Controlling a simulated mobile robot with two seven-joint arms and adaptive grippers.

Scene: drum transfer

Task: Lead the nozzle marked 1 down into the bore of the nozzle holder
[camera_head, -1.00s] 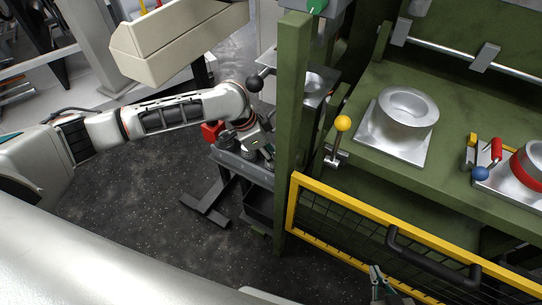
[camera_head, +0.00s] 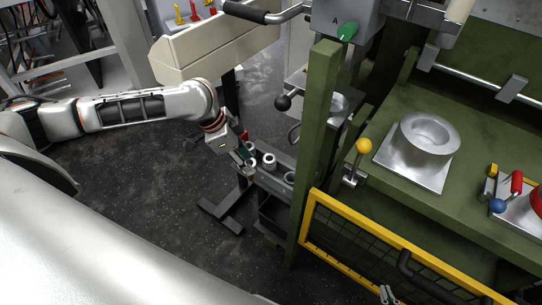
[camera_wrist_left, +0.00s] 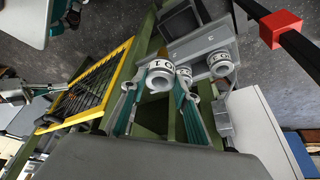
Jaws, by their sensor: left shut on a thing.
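My left gripper (camera_head: 246,157) is at the left end of a grey rack (camera_head: 270,182) in the head view. In the left wrist view, its fingers (camera_wrist_left: 158,105) are around a pale ring-shaped nozzle (camera_wrist_left: 160,79) with dark marks, which I cannot read surely. In the head view, a free-standing nozzle (camera_head: 269,160) is just right of the gripper.
A green post (camera_head: 318,150) stands right of the rack. A yellow-framed mesh gate (camera_head: 345,238) is in front of the green bench (camera_head: 400,180). A beige box (camera_head: 215,48) is above and behind my left arm.

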